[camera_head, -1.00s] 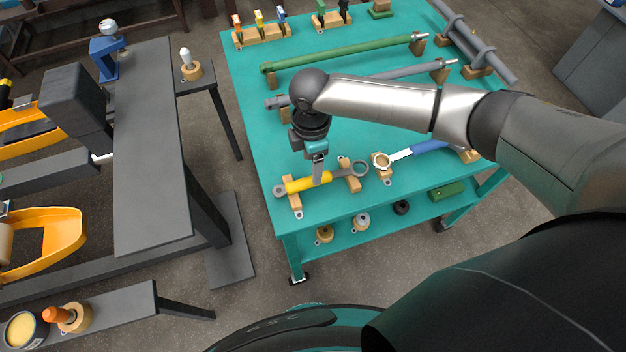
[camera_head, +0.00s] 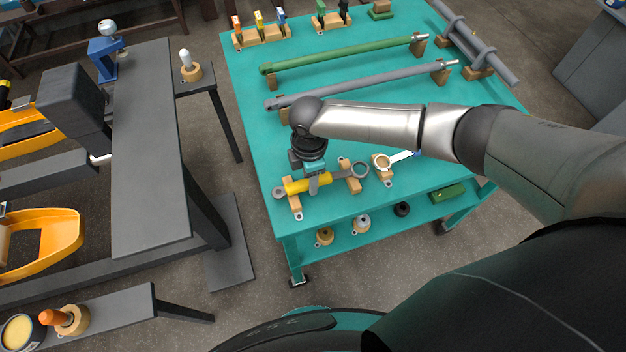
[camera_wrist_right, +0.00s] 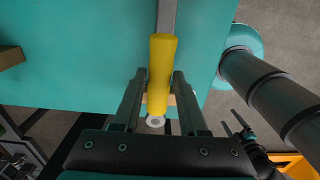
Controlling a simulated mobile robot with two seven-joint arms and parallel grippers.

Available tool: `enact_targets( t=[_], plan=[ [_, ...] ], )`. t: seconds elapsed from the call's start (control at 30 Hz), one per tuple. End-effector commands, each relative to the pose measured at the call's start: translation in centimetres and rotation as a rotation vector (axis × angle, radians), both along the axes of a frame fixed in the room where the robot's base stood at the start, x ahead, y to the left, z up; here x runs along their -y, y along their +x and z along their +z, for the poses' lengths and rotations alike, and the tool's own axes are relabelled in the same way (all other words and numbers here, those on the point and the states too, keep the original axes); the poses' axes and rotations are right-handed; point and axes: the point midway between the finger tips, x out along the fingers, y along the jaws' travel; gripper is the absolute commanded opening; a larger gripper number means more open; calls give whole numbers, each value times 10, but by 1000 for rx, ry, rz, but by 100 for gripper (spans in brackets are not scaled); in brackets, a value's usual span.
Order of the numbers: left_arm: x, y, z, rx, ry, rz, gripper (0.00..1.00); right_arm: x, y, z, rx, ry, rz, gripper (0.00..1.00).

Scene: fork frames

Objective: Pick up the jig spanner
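A spanner with a yellow grip (camera_head: 306,185) and grey ring ends lies across wooden rests near the front left corner of the teal table (camera_head: 345,215). A second spanner with a blue grip (camera_head: 417,154) lies to its right, partly behind my right arm. The frames do not show which one is the jig spanner. My right gripper (camera_head: 314,186) points down at the yellow grip. In the right wrist view its two fingers (camera_wrist_right: 160,72) are apart, one on each side of the yellow grip (camera_wrist_right: 161,75); I cannot tell whether they touch it. My left gripper is out of view.
Behind the spanners lie a grey bar (camera_head: 370,84) and a green bar (camera_head: 340,55) on wooden rests. A lower shelf holds small parts and a green block (camera_head: 447,193). A dark bench (camera_head: 150,150) stands left of the table, across a floor gap.

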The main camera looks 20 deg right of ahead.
Motion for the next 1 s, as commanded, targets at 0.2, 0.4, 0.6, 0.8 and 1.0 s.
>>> enact_targets(
  t=[0.2, 0.4, 0.6, 0.8, 1.0],
  plan=[
    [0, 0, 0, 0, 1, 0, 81, 0, 0, 0, 0, 0, 0, 16],
    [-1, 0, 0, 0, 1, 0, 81, 0, 0, 0, 0, 0, 0, 0],
    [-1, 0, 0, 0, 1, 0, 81, 0, 0, 0, 0, -1, 0, 0],
    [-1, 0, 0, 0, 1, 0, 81, 0, 0, 0, 0, -1, -1, 0],
    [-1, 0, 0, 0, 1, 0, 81, 0, 0, 0, 0, -1, -1, 0]
  ],
)
